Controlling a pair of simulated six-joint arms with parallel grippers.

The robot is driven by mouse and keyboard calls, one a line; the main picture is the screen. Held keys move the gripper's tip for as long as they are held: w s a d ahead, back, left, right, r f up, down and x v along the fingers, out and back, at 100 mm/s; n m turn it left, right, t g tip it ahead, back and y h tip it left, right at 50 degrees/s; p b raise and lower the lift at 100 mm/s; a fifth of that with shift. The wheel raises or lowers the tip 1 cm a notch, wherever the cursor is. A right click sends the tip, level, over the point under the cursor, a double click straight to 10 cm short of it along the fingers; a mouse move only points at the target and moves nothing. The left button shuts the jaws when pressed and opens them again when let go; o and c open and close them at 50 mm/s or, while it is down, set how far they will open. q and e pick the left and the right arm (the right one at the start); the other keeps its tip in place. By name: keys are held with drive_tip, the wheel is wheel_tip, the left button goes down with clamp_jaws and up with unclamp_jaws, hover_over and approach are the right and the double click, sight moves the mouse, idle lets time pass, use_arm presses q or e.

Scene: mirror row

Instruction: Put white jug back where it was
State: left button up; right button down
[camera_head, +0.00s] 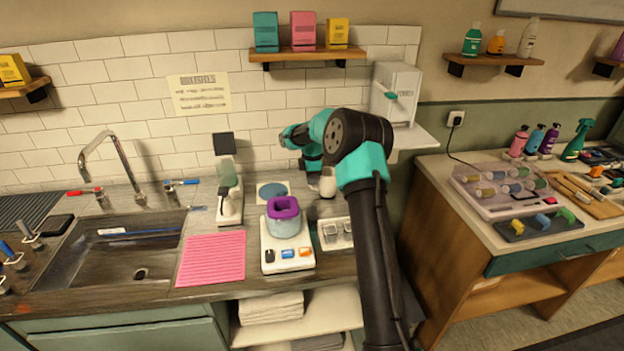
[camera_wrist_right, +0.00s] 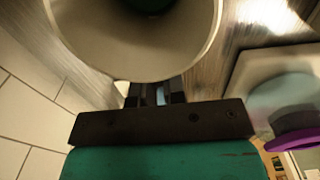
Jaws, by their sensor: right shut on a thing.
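The white jug (camera_head: 328,184) shows at the back of the counter, partly hidden by my right arm. In the right wrist view its wide round white rim (camera_wrist_right: 140,76) fills the top, with dark green inside. My right gripper (camera_head: 314,168) is shut on the jug's near side; its fingers (camera_wrist_right: 155,94) show just below the rim. I cannot tell whether the jug's base touches the counter. A blue disc on a pale square mat (camera_head: 273,191) lies left of the jug. My left gripper is out of view.
A white appliance (camera_head: 288,259) with a purple-rimmed bowl (camera_head: 284,207) stands in front of the mat. A pale tray (camera_head: 335,234) sits beside it. A white dispenser (camera_head: 398,92) is on the wall ledge. A pink mat (camera_head: 211,258) and sink (camera_head: 110,248) are left.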

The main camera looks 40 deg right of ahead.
drive_tip(key=shift+f, duration=0.1)
drive_tip(key=c, duration=1.2)
unclamp_jaws()
wheel_tip(320, 180, up, 12)
drive_tip(key=shift+r, duration=0.15)
